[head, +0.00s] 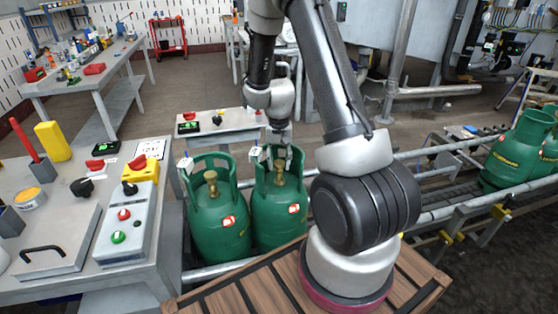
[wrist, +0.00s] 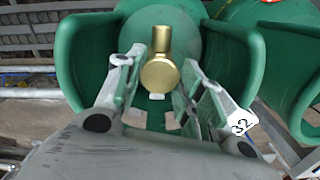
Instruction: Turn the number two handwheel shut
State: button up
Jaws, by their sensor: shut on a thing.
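Two green gas cylinders stand side by side beyond my wooden deck in the head view, the left one (head: 220,235) and the right one (head: 278,222). Each has a brass valve inside its collar. My gripper (head: 279,152) reaches down into the right cylinder's collar, over its brass valve (head: 280,176). In the wrist view my gripper (wrist: 162,68) has one finger on each side of the brass valve (wrist: 160,74) and is shut on it. A white tag (wrist: 238,122) reading 32 shows beside the right finger. The finger contact is hard to see.
The green collar (wrist: 240,60) closely surrounds the fingers. A second green cylinder (wrist: 290,55) is at the right there. In the head view, a bench (head: 60,215) with a button box (head: 125,225) stands left. More green cylinders (head: 515,155) are on the conveyor (head: 440,195) at right.

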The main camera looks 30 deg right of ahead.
aim_at(279, 163)
jog(key=shift+m, duration=0.3)
dwell(0.4)
jog(key=o, duration=1)
notch_tip(279, 163, up, 12)
